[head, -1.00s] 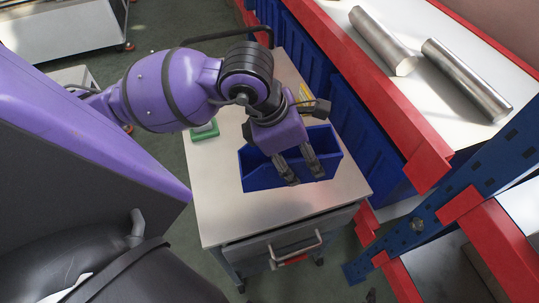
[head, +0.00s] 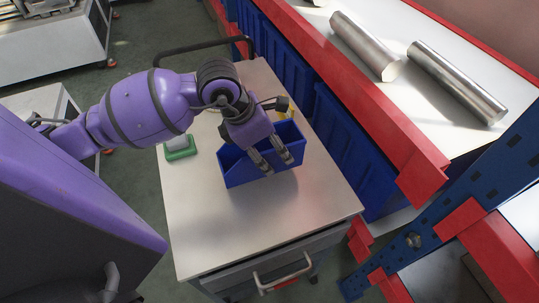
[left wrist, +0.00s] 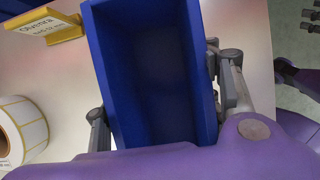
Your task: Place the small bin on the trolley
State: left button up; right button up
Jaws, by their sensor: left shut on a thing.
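The small bin (head: 238,172) is blue, open-topped and upright over the top of the trolley (head: 265,215). My left gripper (head: 277,162) points down at it, shut on its walls. In the left wrist view the bin (left wrist: 150,75) fills the middle, with a finger outside each long side, and looks empty. The trolley has a pale flat top, a drawer with a handle in front and a dark push bar at the back. I cannot tell whether the bin's base touches the top. My right gripper is not in view.
A green object (head: 180,154) sits on the trolley left of the bin. A yellow sign holder (left wrist: 55,30) and a label roll (left wrist: 22,130) are close by in the left wrist view. A red-edged rack (head: 385,125) with metal bars and blue bins borders the right. The trolley's front is clear.

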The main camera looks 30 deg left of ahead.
pick_arm(q)
jog(key=shift+w+a+f, duration=0.2)
jog(key=shift+w+f, duration=0.1)
jog(key=shift+f, duration=1.75)
jog(key=shift+f, duration=0.25)
jog(key=o, duration=1.4)
jog(key=shift+r, duration=0.1)
jog(key=shift+c, duration=0.2)
jog(key=v, duration=1.2)
jog(key=shift+r, duration=0.1)
